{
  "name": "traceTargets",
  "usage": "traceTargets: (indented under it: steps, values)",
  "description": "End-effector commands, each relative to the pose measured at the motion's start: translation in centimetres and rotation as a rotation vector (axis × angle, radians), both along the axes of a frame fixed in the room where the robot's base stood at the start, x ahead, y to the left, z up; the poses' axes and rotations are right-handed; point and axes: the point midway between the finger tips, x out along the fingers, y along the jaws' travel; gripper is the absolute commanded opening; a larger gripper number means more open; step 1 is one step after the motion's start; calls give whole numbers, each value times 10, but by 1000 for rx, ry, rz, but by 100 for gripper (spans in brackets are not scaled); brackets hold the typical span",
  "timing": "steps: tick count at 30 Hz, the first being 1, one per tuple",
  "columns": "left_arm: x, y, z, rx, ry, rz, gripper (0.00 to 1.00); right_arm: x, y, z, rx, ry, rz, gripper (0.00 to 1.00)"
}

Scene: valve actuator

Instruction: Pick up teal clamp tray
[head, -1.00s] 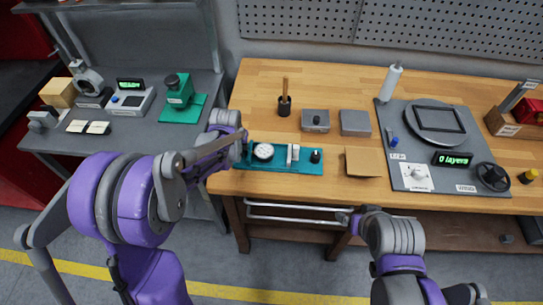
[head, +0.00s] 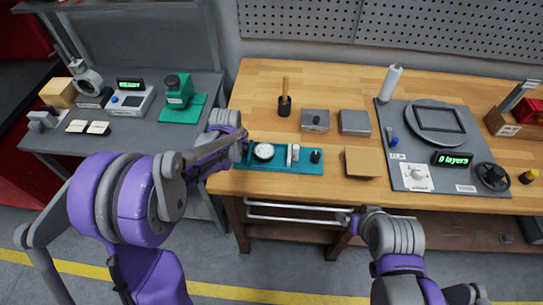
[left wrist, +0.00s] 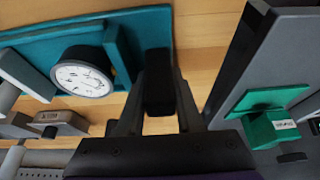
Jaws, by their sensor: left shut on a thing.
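The teal clamp tray (head: 275,162) lies at the front left edge of the wooden bench. It carries a round white dial gauge (head: 264,151), an upright grey block and a black knob. The tray and dial also show in the left wrist view (left wrist: 150,22). My left gripper (head: 243,143) is at the tray's left end. In the left wrist view its fingers (left wrist: 157,95) are shut on a dark part beside the teal end block; the exact contact is partly hidden. My right gripper (head: 347,217) is in front of the bench edge; its jaws cannot be made out.
Behind the tray stand a black cup (head: 284,107) with a brown handle and two grey boxes (head: 315,120). A cardboard piece (head: 362,162) lies to its right, then a grey panel (head: 410,178). A grey side table (head: 62,148) with a green device (head: 178,92) stands left, across a gap.

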Motion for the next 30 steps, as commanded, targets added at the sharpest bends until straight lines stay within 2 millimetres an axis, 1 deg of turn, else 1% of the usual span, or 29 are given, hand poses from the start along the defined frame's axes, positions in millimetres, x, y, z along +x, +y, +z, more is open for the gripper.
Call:
traceTargets:
  steps: [17,20,30]
  values:
    - [0,0,3,-1,-1,1,0,0,0,0,0,0,0,90]
    - [0,0,12,-1,-1,1,0,0,0,0,0,0,0,90]
    - [0,0,76,-1,-1,1,0,0,0,0,0,0,0,90]
